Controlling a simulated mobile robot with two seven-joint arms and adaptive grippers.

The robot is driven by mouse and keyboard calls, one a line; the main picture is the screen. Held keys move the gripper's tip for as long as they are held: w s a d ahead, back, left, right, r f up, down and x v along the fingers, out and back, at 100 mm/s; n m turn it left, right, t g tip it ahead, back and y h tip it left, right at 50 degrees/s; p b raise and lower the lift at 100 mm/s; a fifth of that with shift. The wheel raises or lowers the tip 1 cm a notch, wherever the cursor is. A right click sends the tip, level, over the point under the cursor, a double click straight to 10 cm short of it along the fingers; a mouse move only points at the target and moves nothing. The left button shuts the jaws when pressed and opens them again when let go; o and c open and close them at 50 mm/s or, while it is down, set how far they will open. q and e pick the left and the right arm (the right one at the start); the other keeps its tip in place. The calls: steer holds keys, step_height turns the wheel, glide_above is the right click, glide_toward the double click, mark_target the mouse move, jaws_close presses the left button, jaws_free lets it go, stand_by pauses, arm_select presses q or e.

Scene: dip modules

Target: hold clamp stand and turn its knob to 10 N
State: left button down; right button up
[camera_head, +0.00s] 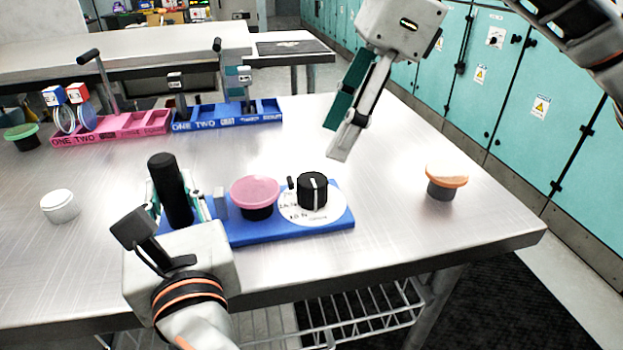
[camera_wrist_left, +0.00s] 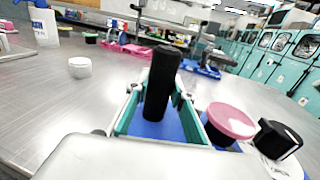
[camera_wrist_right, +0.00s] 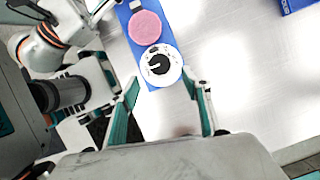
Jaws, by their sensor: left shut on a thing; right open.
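The clamp stand has a blue base (camera_head: 335,222) near the table's front edge, with a black post (camera_head: 170,190) at its left. A black knob (camera_head: 313,190) with a white pointer line sits on a round white dial (camera_head: 296,214) at the right end; the dial carries printed markings, one reading 10 N. A pink-lidded black cup (camera_head: 255,196) stands on the base between post and knob. My left gripper (camera_head: 177,205) is shut around the post, also seen in the left wrist view (camera_wrist_left: 160,85). My right gripper (camera_head: 340,125) is open and empty, above and behind the knob.
An orange-lidded cup (camera_head: 446,182) stands at the right and a white jar (camera_head: 60,206) at the left. Pink (camera_head: 120,127) and blue (camera_head: 228,117) trays sit at the back. The table between the knob and the orange-lidded cup is clear.

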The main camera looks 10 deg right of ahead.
mark_target(312, 179)
steer(key=x, duration=0.9)
steer(key=shift+w+a+f, duration=0.1)
steer(key=shift+a+f, duration=0.05)
steer(key=shift+f, duration=0.2)
steer(key=c, duration=1.1)
